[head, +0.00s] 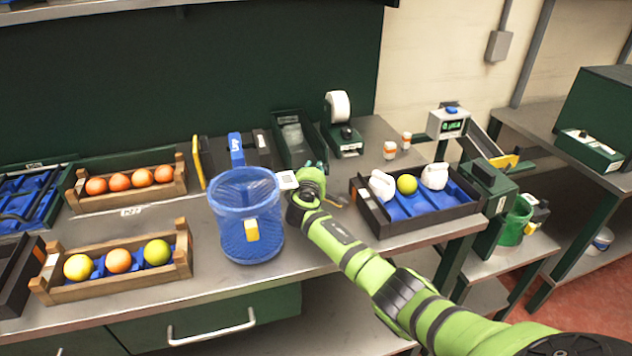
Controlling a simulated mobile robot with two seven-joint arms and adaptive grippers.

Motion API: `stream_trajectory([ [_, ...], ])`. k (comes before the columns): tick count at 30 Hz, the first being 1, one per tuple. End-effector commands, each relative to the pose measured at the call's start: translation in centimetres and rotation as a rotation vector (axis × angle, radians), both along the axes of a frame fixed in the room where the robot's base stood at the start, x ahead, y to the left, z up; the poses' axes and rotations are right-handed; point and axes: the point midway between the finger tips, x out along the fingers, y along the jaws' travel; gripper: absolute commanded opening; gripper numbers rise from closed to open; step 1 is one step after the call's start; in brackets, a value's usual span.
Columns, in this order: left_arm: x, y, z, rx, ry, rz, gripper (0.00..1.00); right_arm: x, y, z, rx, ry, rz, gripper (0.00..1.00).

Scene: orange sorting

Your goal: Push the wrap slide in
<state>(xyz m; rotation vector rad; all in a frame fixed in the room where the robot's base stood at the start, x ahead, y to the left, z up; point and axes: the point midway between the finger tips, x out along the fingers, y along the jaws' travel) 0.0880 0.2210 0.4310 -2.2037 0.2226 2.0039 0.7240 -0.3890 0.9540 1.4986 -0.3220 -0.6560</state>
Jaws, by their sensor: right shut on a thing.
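A dark green wrap holder (296,132) with pale material inside stands at the back middle of the bench. I take it to be where the wrap slide belongs; the slide itself cannot be clearly told apart. My right gripper (312,174) is at the holder's near end, with my green arm reaching in from the lower right. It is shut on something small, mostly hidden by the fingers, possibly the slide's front. A white label card (287,180) shows just left of the gripper. My left gripper is not in view.
A blue mesh basket (247,222) stands close left of my right gripper. A black tray (428,215) with blue lining, white wrapped pieces and a yellow-green fruit lies right. A tape dispenser (342,125) stands behind. Wooden crates of fruit (120,277) are left.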

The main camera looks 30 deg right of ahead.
Motion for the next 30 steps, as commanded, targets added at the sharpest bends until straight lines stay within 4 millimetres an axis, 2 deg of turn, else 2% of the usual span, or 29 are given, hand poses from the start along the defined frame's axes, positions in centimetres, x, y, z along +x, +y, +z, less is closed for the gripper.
stream_trajectory([
  [14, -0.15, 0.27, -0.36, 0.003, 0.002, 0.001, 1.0, 0.45, 0.03, 0.18, 0.003, -0.004, 0.003, 0.0],
  [15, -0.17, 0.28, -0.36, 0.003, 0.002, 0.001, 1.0, 0.45, 0.02, 0.21, 0.002, -0.005, 0.003, 0.29],
  [16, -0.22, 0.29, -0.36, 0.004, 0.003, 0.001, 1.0, 0.46, 0.03, 0.22, 0.002, -0.005, 0.003, 0.41],
  [17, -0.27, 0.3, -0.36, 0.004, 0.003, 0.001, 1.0, 0.45, 0.02, 0.23, 0.002, -0.005, 0.003, 0.46],
  [30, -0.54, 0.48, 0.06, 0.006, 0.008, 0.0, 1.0, 0.07, 0.01, 0.1, 0.001, 0.001, 0.001, 0.46],
])
